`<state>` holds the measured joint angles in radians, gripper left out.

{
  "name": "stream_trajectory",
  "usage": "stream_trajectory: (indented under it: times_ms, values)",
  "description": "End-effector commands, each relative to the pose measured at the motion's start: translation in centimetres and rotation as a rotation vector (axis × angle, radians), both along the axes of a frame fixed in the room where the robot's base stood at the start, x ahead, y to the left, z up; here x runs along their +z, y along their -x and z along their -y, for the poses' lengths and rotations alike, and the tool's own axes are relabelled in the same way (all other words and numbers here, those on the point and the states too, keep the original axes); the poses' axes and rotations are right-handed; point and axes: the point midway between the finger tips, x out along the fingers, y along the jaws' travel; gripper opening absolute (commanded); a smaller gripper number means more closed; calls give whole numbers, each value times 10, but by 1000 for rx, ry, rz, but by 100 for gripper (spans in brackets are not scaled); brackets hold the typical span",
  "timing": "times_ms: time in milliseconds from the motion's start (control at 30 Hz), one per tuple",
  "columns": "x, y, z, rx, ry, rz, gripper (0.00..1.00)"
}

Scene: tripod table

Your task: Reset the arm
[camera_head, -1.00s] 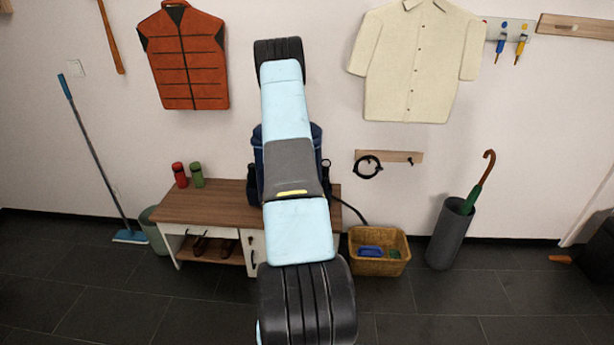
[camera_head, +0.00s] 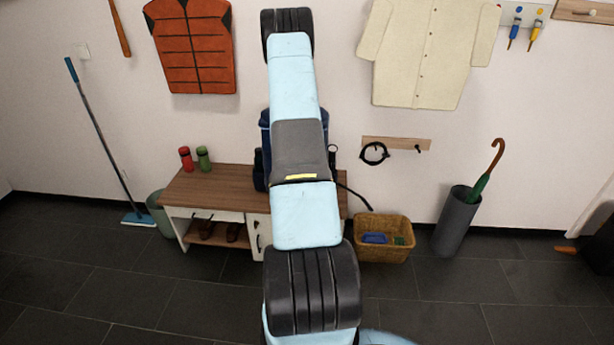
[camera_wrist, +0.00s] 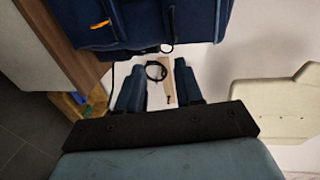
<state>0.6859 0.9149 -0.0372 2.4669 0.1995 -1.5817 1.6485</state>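My arm (camera_head: 305,215) rises through the middle of the body camera view, light blue with black joints. It points up towards the wall and covers part of the bench and a dark blue backpack. My gripper is hidden from the body camera. In the wrist view my gripper (camera_wrist: 158,88) shows two dark blue fingers standing apart, with nothing between them but the view of the wall behind. The backpack (camera_wrist: 150,20) fills the top of the wrist view, close to the fingers; I cannot tell whether they touch.
A wooden-topped bench (camera_head: 220,188) stands against the wall, with a red bottle (camera_head: 186,159) and a green bottle (camera_head: 204,159). A basket (camera_head: 384,251) and an umbrella stand (camera_head: 456,222) are at right. A mop (camera_head: 97,135) leans at left. The near floor is clear.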

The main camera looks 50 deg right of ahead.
Motion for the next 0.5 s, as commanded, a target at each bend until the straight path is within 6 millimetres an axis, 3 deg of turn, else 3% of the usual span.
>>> stream_trajectory:
  times_ms: [500]
  values:
    - [5, -5, -1, 9, 2, -9, 36]
